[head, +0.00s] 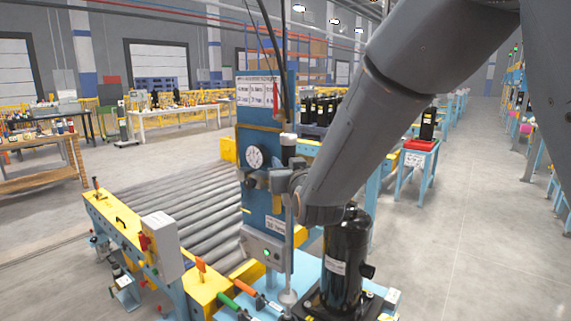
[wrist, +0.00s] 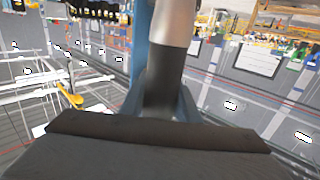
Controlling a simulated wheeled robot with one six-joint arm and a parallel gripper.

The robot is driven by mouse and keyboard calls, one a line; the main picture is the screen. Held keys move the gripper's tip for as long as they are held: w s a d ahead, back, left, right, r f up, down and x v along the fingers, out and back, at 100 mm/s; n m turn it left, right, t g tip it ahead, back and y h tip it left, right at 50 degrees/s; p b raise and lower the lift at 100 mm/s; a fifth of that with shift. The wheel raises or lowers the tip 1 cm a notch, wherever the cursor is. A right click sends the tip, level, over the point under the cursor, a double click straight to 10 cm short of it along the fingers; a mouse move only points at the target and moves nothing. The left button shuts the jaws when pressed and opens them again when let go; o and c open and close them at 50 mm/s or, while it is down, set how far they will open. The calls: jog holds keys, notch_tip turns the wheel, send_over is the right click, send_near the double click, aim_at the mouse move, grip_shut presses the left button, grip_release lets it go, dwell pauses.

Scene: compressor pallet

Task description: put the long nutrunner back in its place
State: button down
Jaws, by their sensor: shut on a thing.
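The long nutrunner (head: 289,235) stands upright in the head view, in front of the blue column (head: 258,140). Its dark, light-capped upper end shows above my gripper (head: 283,181), and its thin shaft runs down to a round foot near the blue pallet top. My gripper is shut on the nutrunner's upper part. In the wrist view the nutrunner's dark and silver body (wrist: 172,75) rises from behind the dark edge of my gripper. The fingertips are mostly hidden. I cannot tell whether the foot touches anything.
A black compressor (head: 345,260) stands just right of the nutrunner. A dial gauge (head: 255,157) and a grey box with a green light (head: 262,247) are on the column. Green- and orange-handled tools lie at the front. A roller conveyor (head: 185,215) lies to the left; open floor is at right.

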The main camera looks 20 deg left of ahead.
aim_at(291, 204)
notch_tip(291, 204, down, 10)
jog(key=b, duration=0.7)
jog(key=shift+r, duration=0.25)
dwell(5.1)
jog(key=c, duration=1.4)
grip_release()
jog(key=shift+o, duration=0.7)
jog(key=shift+f, duration=0.25)
jog(key=shift+b+v, duration=0.95)
jog(key=shift+v, duration=2.95)
jog(key=shift+r, duration=0.15)
jog(key=shift+d, duration=0.15)
